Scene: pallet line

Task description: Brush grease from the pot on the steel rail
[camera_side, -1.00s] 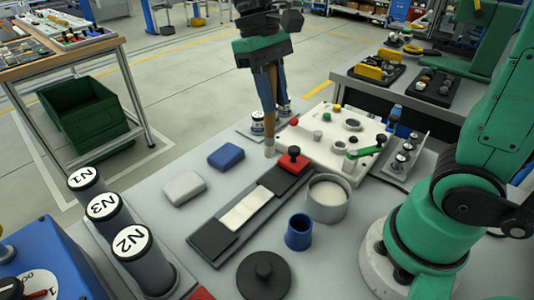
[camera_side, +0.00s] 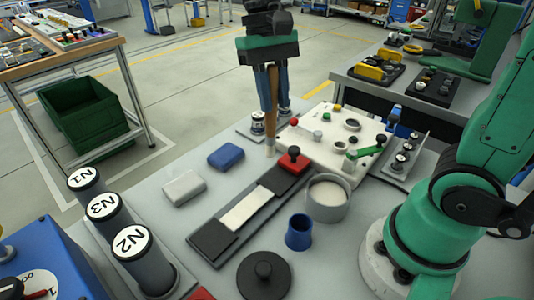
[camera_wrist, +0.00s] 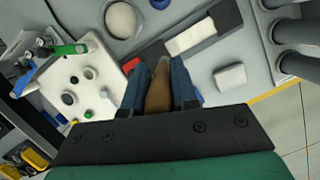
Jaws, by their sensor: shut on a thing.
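My gripper (camera_side: 270,108) is shut on a brush (camera_side: 272,125) with a brown wooden handle, and holds it nearly upright with the pale tip down. The brush handle also shows between the blue fingers in the wrist view (camera_wrist: 158,95). The tip is beside the far end of the rail; whether it touches anything is unclear. The steel rail (camera_side: 248,209) is a bright strip in a dark bar, also seen in the wrist view (camera_wrist: 192,37). The grey pot (camera_side: 327,213) with pale grease stands right of the rail, apart from the brush; it also shows in the wrist view (camera_wrist: 121,19).
A red block with a black knob (camera_side: 293,158) sits at the rail's far end. A white fixture board (camera_side: 318,145) lies behind. A blue cup (camera_side: 298,233), black disc (camera_side: 263,277), blue block (camera_side: 226,156) and white block (camera_side: 184,187) surround the rail. Labelled cylinders (camera_side: 132,244) stand left.

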